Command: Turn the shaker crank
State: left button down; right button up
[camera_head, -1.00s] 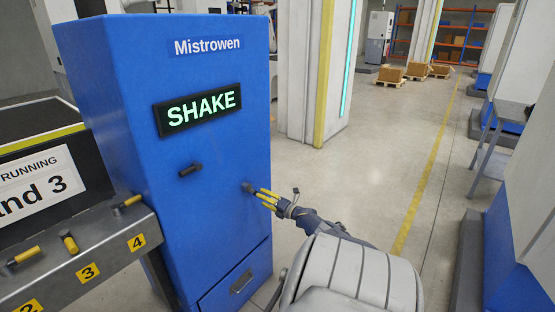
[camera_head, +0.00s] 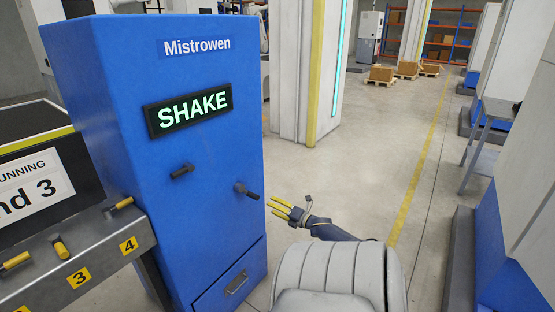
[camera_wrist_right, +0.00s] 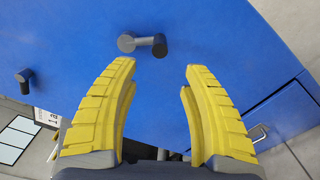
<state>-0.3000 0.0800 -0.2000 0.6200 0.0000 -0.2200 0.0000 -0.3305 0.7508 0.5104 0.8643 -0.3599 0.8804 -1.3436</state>
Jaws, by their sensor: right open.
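The blue shaker cabinet (camera_head: 205,120) has two dark protruding parts on its front. The right one is a small crank (camera_head: 247,191) with a grey hub and a dark grip. The crank also shows near the top centre of the right wrist view (camera_wrist_right: 142,44), beyond the fingertips. The left one is a dark handle (camera_head: 181,171), which also shows at the left of the wrist view (camera_wrist_right: 24,76). My right gripper (camera_head: 275,206) has yellow fingers, is open and empty, and is to the right of the crank, apart from it. My left gripper is not in view.
A lit SHAKE sign (camera_head: 188,109) is on the cabinet, above a drawer (camera_head: 235,284) with a handle. A grey rail (camera_head: 100,245) with yellow-handled parts and numbers stands at the left. Open floor (camera_head: 380,150) lies to the right.

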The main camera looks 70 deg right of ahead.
aim_at(258, 198)
jog(key=shift+s+a, duration=0.2)
jog(key=shift+s, duration=0.5)
jog(key=s+a+f+m, duration=0.1)
jog(key=s+m, duration=0.4)
jog(key=m, duration=0.5)
jog(key=shift+w+d+r+m, duration=0.2)
jog(key=shift+w+d+m, duration=0.5)
jog(key=shift+w+m, duration=1.75)
jog(key=shift+w+d+r+m, duration=0.15)
jog(key=shift+w+d+m, duration=0.6)
jog(key=shift+w+m, duration=1.75)
jog(key=shift+w+d+r+m, duration=0.2)
jog(key=shift+w+d+m, duration=0.85)
jog(key=shift+w, duration=2.45)
jog(key=shift+w+a+m, duration=0.1)
jog(key=shift+a+m, duration=0.2)
jog(key=shift+a, duration=0.05)
